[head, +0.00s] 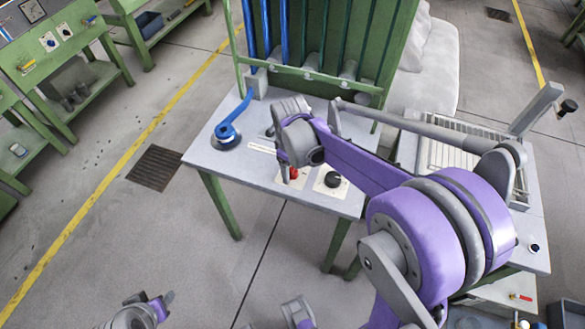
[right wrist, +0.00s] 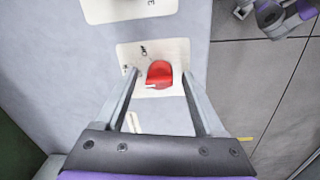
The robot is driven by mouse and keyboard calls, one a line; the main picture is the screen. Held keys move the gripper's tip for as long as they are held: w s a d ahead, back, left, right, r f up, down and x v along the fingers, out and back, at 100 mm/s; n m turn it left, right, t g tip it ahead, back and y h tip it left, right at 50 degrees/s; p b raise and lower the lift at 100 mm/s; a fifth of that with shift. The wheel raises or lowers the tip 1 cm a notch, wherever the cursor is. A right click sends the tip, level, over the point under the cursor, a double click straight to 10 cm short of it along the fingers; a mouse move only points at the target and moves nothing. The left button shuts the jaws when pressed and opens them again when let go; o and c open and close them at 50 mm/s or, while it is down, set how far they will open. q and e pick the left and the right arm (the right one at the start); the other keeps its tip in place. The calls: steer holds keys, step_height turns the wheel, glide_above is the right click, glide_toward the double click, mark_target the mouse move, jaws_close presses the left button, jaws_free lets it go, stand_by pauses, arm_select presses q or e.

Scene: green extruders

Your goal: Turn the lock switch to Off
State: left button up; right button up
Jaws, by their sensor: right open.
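The lock switch is a red knob (right wrist: 159,73) on a white label plate (right wrist: 172,51) set in the grey table top. Small dark print shows beside it, too blurred to read. In the head view the red knob (head: 293,174) sits just below my right gripper. My right gripper (right wrist: 158,80) is open, its two fingers spread to either side of the knob in the picture. I cannot tell whether they touch it. In the head view its fingers are mostly hidden by its own wrist. Part of my left arm (head: 150,309) shows at the bottom left; its jaw state is unclear.
A black knob (head: 333,179) on its own white plate is right of the red one. A blue handle (head: 228,131) stands at the table's left side. A green rack with blue tubes (head: 283,30) rises behind. A ribbed grey unit (head: 450,155) is to the right.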

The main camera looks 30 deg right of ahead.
steer(key=shift+f, duration=0.1)
jaws_close()
stand_by(0.3)
steer(key=shift+m, duration=0.3)
steer(key=m, duration=1.1)
steer(key=shift+a, duration=0.1)
steer(key=shift+w+m+g, duration=0.1)
steer(key=shift+m+g, duration=0.2)
stand_by(0.4)
